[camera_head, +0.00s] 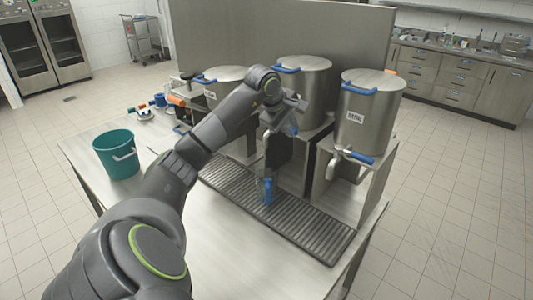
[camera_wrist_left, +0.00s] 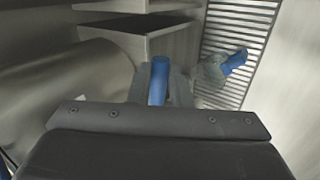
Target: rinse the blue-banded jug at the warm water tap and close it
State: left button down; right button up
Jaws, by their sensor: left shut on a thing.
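The blue-banded jug (camera_head: 268,190), small and clear with a blue band, is on the slatted drip tray below the middle steel urn (camera_head: 303,90). In the left wrist view the jug (camera_wrist_left: 214,69) is beyond the fingers, to the right, apart from them. My left gripper (camera_head: 291,122) is at the middle urn's tap. In the wrist view its fingers (camera_wrist_left: 161,85) are shut on a blue tap handle (camera_wrist_left: 158,78). The arm hides part of this tap and whether water runs cannot be told. The urn's label is hidden. My right gripper is not in view.
A right urn (camera_head: 371,98) has its own tap with a blue handle (camera_head: 357,156). A left urn (camera_head: 220,76) is partly behind my arm. A teal bucket (camera_head: 117,154) stands on the left of the counter. The drip tray (camera_head: 315,232) is clear at right.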

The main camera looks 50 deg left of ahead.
pick_arm(q)
jog(key=shift+w+d+n+y, duration=0.1)
jog(key=shift+w+n+y, duration=0.3)
jog(key=shift+w+n, duration=0.15)
jog(key=shift+s+r, duration=0.1)
jog(key=shift+n, duration=0.25)
jog(key=shift+b, duration=0.3)
jog(key=shift+r, duration=0.15)
jog(key=c, duration=1.7)
grip_release()
jog(key=o, duration=0.5)
jog(key=shift+w+f, duration=0.25)
jog(key=shift+w, duration=0.2)
jog(key=shift+c, duration=0.2)
jog(key=shift+s, duration=0.1)
